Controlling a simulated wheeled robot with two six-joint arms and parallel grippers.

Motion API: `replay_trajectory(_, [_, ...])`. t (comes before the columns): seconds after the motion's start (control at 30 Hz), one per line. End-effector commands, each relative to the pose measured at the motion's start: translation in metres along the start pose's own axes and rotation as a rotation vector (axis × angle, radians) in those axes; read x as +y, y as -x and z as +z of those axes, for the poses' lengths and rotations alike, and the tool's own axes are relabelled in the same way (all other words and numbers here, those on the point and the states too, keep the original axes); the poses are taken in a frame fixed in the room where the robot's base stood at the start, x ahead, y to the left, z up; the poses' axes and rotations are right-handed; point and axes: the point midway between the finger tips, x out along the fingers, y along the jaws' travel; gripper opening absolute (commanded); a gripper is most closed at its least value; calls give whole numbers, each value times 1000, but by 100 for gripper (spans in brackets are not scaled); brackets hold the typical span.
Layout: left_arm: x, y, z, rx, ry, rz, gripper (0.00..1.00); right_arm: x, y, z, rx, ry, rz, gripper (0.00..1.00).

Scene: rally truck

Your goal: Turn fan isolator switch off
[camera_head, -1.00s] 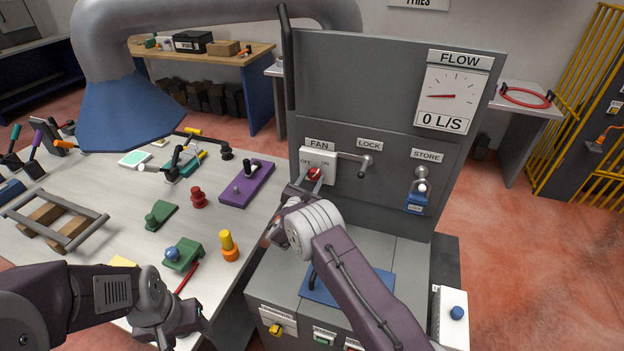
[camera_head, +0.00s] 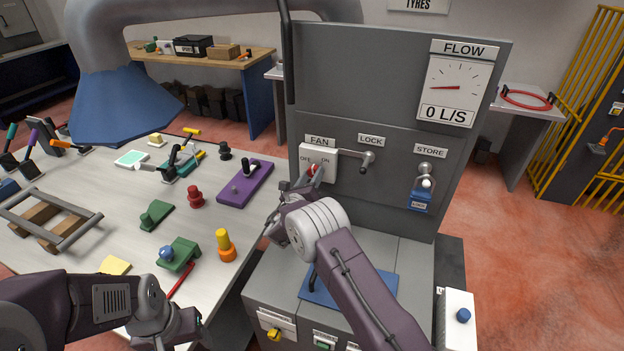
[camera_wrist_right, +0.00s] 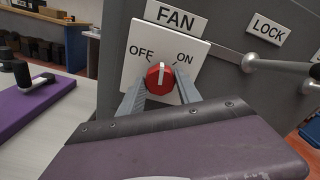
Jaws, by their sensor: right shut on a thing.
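The fan isolator switch is a red knob (camera_wrist_right: 159,78) with a white pointer line, on a white plate (camera_wrist_right: 190,55) marked OFF at left and ON at right, under a FAN label. In the wrist view the pointer stands near upright, leaning slightly right, between the two words. My right gripper (camera_wrist_right: 160,88) is shut on the knob, one finger on each side. In the head view the knob (camera_head: 313,170) is partly hidden by the right gripper (camera_head: 306,182). My left gripper (camera_head: 186,326) is low over the bench at left; its fingers are not clear.
A crank handle (camera_head: 364,160) sticks out just right of the switch plate, under LOCK. A blue padlock (camera_head: 419,199) hangs under STORE. The flow dial (camera_head: 452,88) reads 0 L/S. The bench (camera_head: 120,215) at left holds several small parts.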

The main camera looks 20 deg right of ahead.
Motion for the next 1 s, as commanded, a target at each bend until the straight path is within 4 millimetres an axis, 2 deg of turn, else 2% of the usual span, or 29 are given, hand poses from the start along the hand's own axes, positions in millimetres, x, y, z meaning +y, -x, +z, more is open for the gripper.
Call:
replay_trajectory(0.6, [0,-2,0,0,0,0,62,0,0,1,-1,554,0,0])
replay_trajectory(1.0, [0,0,0,0,0,0,62,1,0,1,-1,757,0,0])
